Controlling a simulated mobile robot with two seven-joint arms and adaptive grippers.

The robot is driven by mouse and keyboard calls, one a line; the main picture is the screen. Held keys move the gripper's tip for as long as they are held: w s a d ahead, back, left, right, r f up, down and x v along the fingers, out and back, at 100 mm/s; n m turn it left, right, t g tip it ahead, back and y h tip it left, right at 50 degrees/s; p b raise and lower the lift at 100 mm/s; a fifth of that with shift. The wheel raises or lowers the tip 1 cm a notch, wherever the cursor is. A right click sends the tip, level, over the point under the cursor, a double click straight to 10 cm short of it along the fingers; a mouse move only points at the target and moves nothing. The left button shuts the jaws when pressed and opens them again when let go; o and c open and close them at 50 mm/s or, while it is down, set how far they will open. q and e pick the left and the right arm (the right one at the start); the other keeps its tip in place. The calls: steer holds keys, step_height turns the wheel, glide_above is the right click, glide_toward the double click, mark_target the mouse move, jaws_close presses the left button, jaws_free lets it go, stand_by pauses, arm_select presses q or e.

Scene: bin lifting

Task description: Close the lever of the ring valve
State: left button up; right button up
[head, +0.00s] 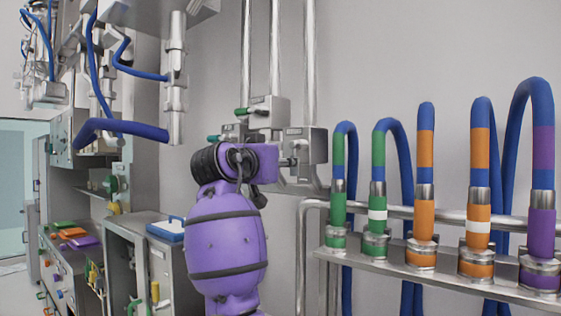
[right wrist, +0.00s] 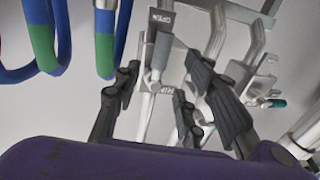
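In the head view my purple right arm reaches up to a group of grey valve boxes on the wall, and my right gripper (head: 265,185) is mostly hidden behind its own wrist. One valve box (head: 265,108) has a green-handled lever (head: 242,112); another valve box (head: 304,147) stands lower right. In the right wrist view my right gripper (right wrist: 165,100) has its black fingers apart. A silver lever (right wrist: 160,55) lies between them in the picture, near plates marked OPEN and apparently SHUT. Contact cannot be told. My left gripper is not in view.
A lever with a teal handle (head: 213,138) pokes out left of my wrist. On the right, hoses with coloured bands stand on a metal shelf (head: 460,283). Cabinets (head: 170,265) are at left. Vertical pipes (head: 277,50) rise above the valves.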

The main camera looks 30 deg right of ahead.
mark_target(294, 174)
steer(key=x, duration=0.7)
steer(key=shift+s+r+p, duration=0.1)
steer(key=shift+p, duration=0.25)
steer(key=shift+w+d, duration=0.4)
jaws_close()
